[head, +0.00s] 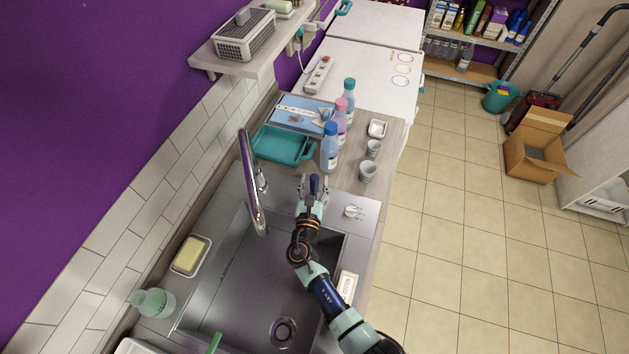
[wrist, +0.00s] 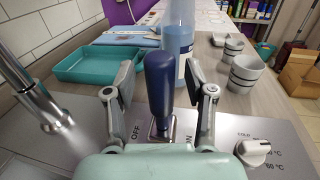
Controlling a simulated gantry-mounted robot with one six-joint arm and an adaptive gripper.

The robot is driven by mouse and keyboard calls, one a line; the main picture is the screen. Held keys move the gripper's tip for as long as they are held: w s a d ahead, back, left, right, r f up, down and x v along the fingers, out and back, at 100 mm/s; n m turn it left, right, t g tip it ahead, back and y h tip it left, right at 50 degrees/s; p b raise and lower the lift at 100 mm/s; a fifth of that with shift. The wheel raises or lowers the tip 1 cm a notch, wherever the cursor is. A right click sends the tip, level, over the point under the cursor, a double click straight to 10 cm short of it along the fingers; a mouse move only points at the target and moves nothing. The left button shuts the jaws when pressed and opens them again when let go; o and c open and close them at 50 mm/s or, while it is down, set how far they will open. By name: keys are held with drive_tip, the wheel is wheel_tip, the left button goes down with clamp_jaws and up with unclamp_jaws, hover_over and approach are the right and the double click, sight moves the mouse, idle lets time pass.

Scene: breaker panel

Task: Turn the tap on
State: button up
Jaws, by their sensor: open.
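The tap is a curved chrome spout (head: 252,185) on the left side of the steel sink, also seen at the left of the wrist view (wrist: 32,92). My gripper (head: 313,188) is open, with one finger on each side of the lever. In the wrist view gaps show between the lever and both fingers.
A white knob (wrist: 253,150) sits right of the lever. Behind stand a blue bottle (head: 329,148), a teal tray (head: 283,145) and small cups (head: 368,171). The sink basin (head: 250,290) lies below my arm. A yellow sponge (head: 190,254) is at the left.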

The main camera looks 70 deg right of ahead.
drive_tip(key=shift+d, duration=0.3)
clamp_jaws()
drive_tip(key=shift+w+f, duration=0.1)
